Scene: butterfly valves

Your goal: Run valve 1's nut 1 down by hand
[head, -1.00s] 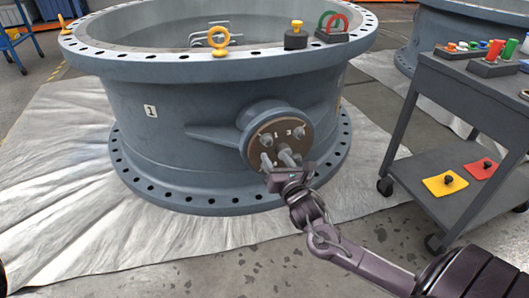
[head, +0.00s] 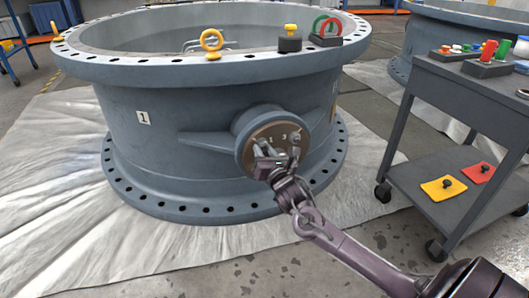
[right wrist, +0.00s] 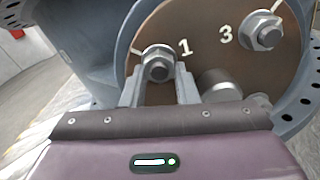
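Valve 1 is the big grey flanged body (head: 190,150) marked with a white "1" label (head: 143,117) in the head view. Its side port has a brown round plate (head: 271,131), with the numbers 1 and 3 readable in the right wrist view. Nut 1 (right wrist: 158,66) sits on its stud beside the "1". Nut 3 (right wrist: 263,32) is to its right. My right gripper (right wrist: 160,80) is open, its two fingers on either side of nut 1; contact cannot be told. In the head view my right gripper (head: 264,158) covers the lower left of the plate. My left gripper is not in view.
A dark cart (head: 465,100) with coloured parts on top stands at the right. A yellow pad (head: 444,188) and a red pad (head: 477,173) lie on its lower shelf. A rounded grey knob (right wrist: 219,87) stands close right of the fingers.

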